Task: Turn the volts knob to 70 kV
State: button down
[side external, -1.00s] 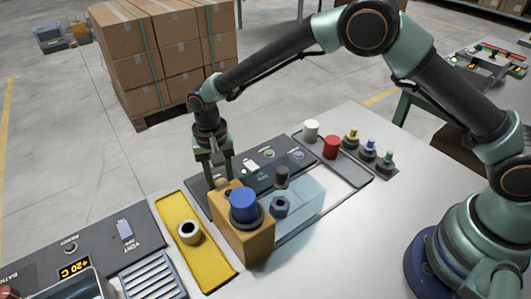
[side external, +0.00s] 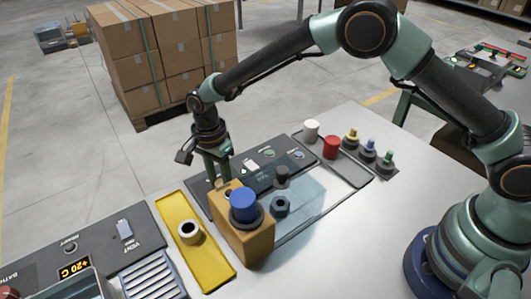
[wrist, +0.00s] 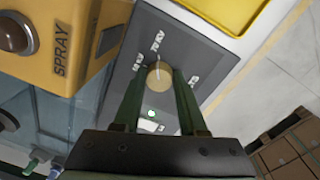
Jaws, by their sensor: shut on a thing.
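The volts knob (wrist: 159,76) is a round beige knob on a dark grey panel (wrist: 150,20), with small white labels around it. My gripper (wrist: 159,78) is shut on the knob, one finger on each side. In the side view my gripper (side external: 221,180) points down at the panel behind the orange box, and the knob (side external: 219,185) is largely hidden there.
The orange box (side external: 248,237) with a blue top (side external: 243,204) stands close beside my gripper. A yellow tray (side external: 213,275) holds a white ring (side external: 188,232). White and red cylinders (side external: 331,147) stand farther back.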

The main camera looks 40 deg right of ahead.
aim_at(219, 181)
jog(key=shift+d+m, duration=0.1)
jog(key=shift+m, duration=0.2)
dwell(0.4)
jog(key=shift+c, duration=2.3)
grip_release()
notch_tip(219, 181, up, 12)
jog(key=shift+w, duration=0.3)
